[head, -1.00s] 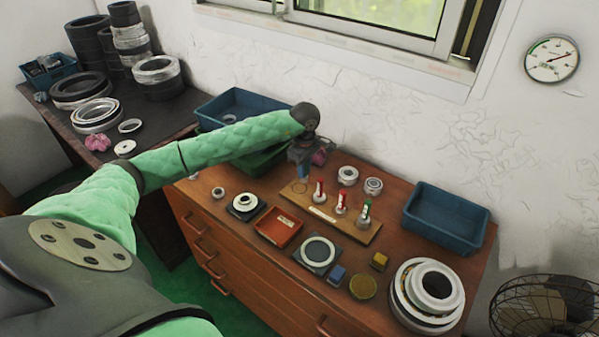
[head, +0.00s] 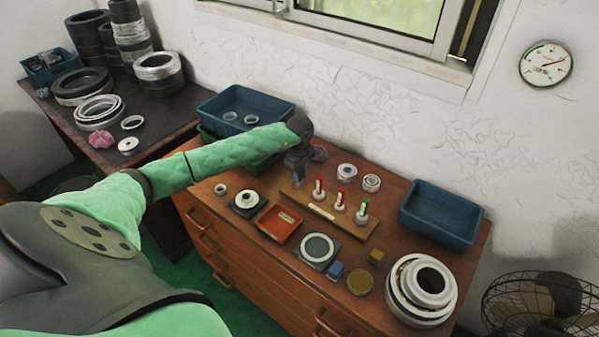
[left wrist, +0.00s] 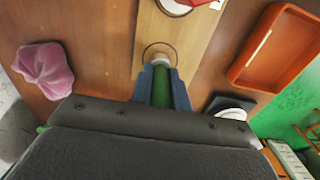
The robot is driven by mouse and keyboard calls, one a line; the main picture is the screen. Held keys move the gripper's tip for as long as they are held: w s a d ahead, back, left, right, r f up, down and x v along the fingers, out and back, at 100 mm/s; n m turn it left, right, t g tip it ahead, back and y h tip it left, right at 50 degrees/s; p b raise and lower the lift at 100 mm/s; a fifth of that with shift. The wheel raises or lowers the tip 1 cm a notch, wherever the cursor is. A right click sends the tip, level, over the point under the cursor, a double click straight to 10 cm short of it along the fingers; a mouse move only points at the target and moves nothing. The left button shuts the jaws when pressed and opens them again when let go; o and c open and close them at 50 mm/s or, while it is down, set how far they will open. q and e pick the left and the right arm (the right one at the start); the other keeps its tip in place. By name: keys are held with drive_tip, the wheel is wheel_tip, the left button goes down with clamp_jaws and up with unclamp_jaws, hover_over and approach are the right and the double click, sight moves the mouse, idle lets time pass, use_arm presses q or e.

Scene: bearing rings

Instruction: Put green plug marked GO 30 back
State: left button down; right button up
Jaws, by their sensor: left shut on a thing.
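My left gripper (head: 298,182) is over the left end of the wooden board (head: 325,214). In the left wrist view its blue fingers (left wrist: 162,88) are shut on the green plug (left wrist: 162,86). The plug's pale end (left wrist: 160,57) is at the circle drawn on the board (left wrist: 190,48); I cannot tell whether it touches the wood. No marking on the held plug is readable. On the board stand two red-topped plugs (head: 319,188) (head: 340,200) and another green-topped plug (head: 362,211). My right gripper is not in view.
A red tray (head: 279,221) and a ring on a dark plate (head: 317,249) lie in front of the board. Metal rings (head: 347,171) stand behind it. A blue bin (head: 441,215) is to the right. A pink cloth (left wrist: 43,70) lies beside the gripper.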

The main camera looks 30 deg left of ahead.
use_arm(q)
drive_tip(key=shift+f, duration=0.15)
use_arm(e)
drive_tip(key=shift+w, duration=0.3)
use_arm(q)
drive_tip(key=c, duration=1.3)
unclamp_jaws()
drive_tip(key=shift+c, duration=0.2)
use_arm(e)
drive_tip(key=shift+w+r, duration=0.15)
